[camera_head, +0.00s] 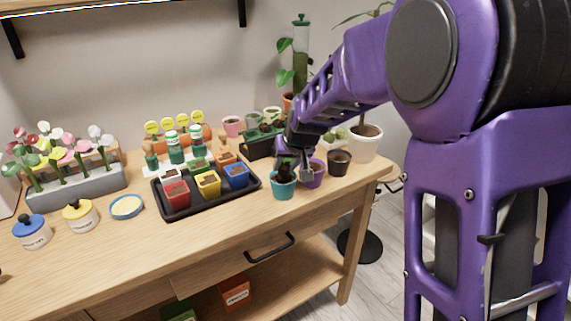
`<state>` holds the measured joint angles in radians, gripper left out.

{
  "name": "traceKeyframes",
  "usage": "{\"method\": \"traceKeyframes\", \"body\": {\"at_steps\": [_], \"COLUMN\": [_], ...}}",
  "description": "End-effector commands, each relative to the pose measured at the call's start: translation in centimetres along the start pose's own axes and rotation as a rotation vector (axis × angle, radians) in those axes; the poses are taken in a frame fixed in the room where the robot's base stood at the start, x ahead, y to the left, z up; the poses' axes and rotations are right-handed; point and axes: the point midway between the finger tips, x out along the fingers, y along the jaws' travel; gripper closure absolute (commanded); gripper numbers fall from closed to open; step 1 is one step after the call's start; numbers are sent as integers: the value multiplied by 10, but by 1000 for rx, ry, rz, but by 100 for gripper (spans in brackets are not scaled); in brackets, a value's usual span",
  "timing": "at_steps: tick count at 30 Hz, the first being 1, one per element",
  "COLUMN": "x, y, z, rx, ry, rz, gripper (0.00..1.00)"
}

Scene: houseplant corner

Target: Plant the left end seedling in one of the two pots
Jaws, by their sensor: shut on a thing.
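My gripper (294,167) is shut on a small dark seedling plug (285,173) at the right part of the bench. The plug is at the mouth of the teal pot (284,189). I cannot tell whether it sits in the soil or is held just above it. A purple pot (317,178) stands right beside the teal one, partly hidden by a grey finger. A dark planter box (258,149) with green plants stands behind, partly hidden by my gripper.
A black tray (213,210) of coloured square pots lies left of the teal pot. A dark pot (338,163) and a white pot (366,146) stand at the right. A blue dish (127,207) and lidded jars are at the left. The bench (225,238) is clear in front.

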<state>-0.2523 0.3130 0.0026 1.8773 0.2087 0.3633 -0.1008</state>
Motion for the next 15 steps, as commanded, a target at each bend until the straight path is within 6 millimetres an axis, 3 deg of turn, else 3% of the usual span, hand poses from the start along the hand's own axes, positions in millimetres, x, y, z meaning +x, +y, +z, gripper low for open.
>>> {"method": "traceKeyframes", "body": {"at_steps": [15], "x": [9], "y": [1], "z": [6], "rx": [0], "ry": [0], "rz": [0], "gripper": [100]}}
